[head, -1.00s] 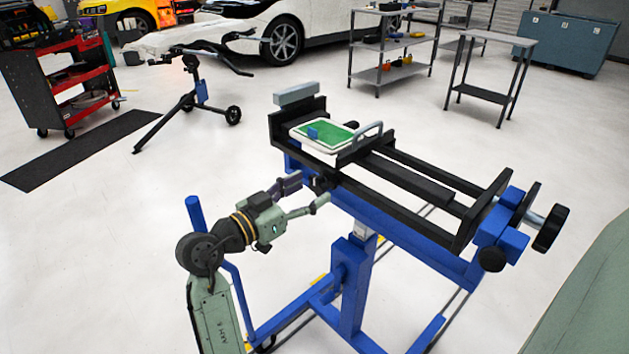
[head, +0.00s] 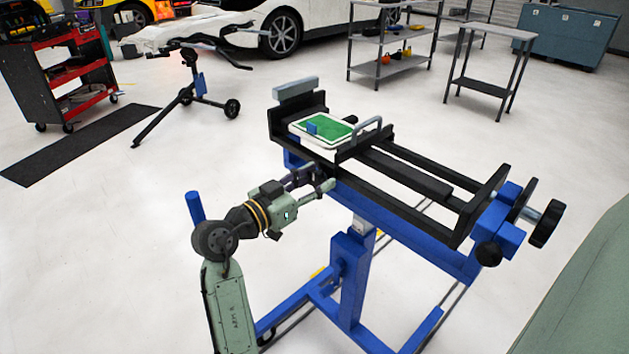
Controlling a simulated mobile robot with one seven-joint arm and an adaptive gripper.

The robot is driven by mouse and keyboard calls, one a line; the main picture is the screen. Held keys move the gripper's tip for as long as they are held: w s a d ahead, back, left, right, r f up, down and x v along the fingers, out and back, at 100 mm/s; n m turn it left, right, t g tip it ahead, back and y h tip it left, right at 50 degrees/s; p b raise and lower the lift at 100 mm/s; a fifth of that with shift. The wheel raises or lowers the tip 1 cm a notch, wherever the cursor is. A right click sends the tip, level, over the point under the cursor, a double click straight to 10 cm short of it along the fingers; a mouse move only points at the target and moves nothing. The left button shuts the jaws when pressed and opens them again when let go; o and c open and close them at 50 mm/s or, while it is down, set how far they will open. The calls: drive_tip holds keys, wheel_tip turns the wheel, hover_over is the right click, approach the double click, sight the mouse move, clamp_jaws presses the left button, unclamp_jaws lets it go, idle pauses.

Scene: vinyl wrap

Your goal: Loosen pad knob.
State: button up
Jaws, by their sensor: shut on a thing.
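My gripper (head: 320,180) is at the near side of the black and blue clamp stand (head: 400,205), just below the end that carries the white and green pad. Its fingers are closed around a small dark knob on the stand's side, the pad knob. The fingers hide most of this knob, so I cannot tell how far it is turned.
Black knobs (head: 547,223) sit at the stand's right end. A blue post (head: 195,206) rises beside my arm. A red tool cart (head: 62,85), a tripod stand (head: 193,85) and shelves (head: 390,70) stand farther back.

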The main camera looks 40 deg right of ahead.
drive_tip(key=c, duration=0.5)
drive_tip(key=shift+o, duration=0.2)
